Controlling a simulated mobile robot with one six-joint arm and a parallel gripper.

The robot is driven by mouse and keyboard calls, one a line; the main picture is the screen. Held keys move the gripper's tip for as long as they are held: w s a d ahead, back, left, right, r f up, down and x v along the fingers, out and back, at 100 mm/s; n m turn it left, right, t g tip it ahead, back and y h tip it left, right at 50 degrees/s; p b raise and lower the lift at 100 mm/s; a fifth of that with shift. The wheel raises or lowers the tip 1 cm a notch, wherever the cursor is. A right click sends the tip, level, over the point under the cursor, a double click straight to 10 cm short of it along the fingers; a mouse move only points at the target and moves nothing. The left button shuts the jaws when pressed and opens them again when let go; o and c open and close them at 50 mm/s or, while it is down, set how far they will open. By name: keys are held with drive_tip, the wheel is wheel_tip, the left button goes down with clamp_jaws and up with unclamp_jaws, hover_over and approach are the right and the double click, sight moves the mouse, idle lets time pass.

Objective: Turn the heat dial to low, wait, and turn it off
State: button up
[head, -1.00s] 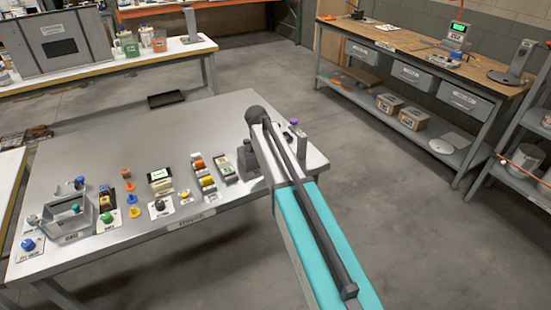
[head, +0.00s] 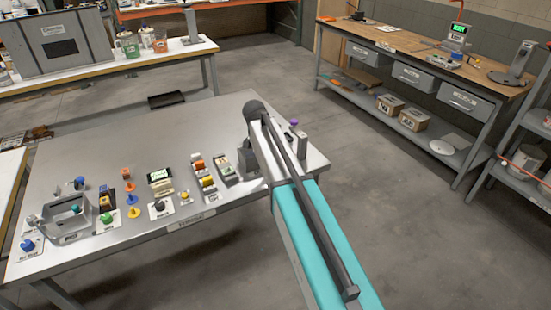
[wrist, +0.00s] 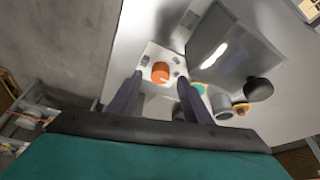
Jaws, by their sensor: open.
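An orange round knob (wrist: 160,72), which looks like the heat dial, sits on a white labelled plate (wrist: 150,52) in the wrist view. The print on the plate is too blurred to read. My gripper (wrist: 160,78) is open, with its two dark fingers on the left and right of the knob in the picture. I cannot tell whether they touch it or how far above it they are. In the head view, my arm hides the gripper and this knob.
A grey box-shaped unit (wrist: 232,48) and a grey cylinder (wrist: 222,104) stand right of the knob in the wrist view. The steel table (head: 110,140) carries several knobs, spools and a grey tray (head: 70,222) at left. Its back middle is clear.

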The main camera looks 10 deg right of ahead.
drive_tip(key=b+v, duration=0.1)
drive_tip(key=v, duration=1)
drive_tip(key=shift+b, duration=0.4)
drive_tip(key=shift+s+r, duration=0.1)
